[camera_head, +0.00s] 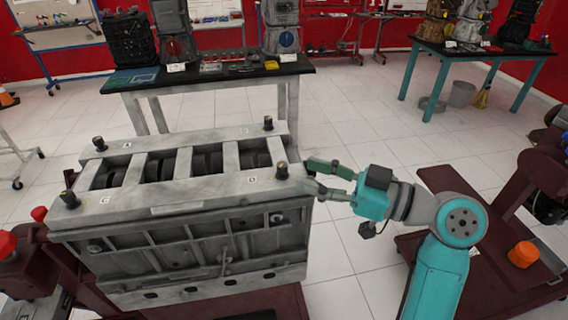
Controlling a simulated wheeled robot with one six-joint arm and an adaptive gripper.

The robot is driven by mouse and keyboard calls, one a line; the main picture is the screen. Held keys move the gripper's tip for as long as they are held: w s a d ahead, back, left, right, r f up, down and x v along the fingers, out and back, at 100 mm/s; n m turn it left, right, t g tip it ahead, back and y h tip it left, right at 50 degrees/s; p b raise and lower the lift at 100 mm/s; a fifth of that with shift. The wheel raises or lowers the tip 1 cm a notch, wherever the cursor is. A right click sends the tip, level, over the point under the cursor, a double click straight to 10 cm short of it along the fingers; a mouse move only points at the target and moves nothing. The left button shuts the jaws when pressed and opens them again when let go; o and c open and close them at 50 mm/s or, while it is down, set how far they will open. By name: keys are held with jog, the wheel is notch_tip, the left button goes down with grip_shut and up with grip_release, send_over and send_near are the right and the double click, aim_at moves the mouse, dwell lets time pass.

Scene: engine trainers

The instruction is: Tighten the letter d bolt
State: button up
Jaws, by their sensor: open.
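A grey engine block (200,240) stands in the middle with several dark bolts standing upright at its top corners. The bolt at the near right corner (281,171) has a small white label (252,179) beside it that looks like D. The other bolts are at the far right (268,124), far left (100,143) and near left (69,199). My gripper (314,177) is just right of the near right bolt, with its fingers pointing left toward it. The fingers are spread and nothing is between them. They look apart from the bolt; the exact gap and height are unclear.
A dark-topped table (215,78) with engine parts stands behind the block. A teal-legged table (480,48) is at the back right. Dark red stands (465,205) with an orange part (523,254) are at the right. White tiled floor (350,115) is open between.

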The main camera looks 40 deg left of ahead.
aim_at(282, 164)
jog(key=shift+x, duration=3.2)
grip_shut()
